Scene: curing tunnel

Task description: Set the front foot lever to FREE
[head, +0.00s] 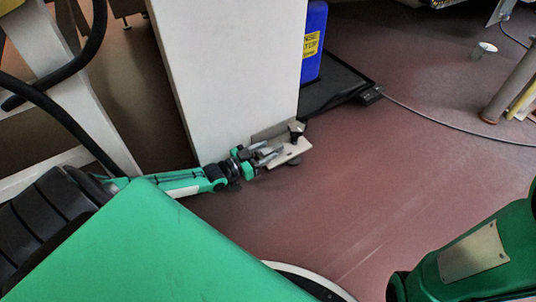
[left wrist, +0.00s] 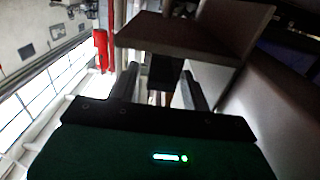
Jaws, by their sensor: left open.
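The foot bracket (head: 292,150), a pale angled metal plate, sits low at the foot of the white column. A small dark piece (head: 296,128), perhaps the lever's end, stands at its far right edge. My left gripper (head: 268,155) is open and reaches in from the left, right at the bracket. In the left wrist view its two fingers (left wrist: 162,88) stand apart below the brownish plate (left wrist: 170,32), and a dark block (left wrist: 165,72) shows between them. I cannot tell whether they touch it. No FREE mark is readable. My right gripper is out of view.
The white column (head: 230,75) rises beside my left arm. A blue container (head: 314,45) with a yellow label stands on a black tray (head: 345,85) behind it. A cable (head: 440,122) crosses the floor. The reddish floor (head: 370,180) right of the bracket is clear.

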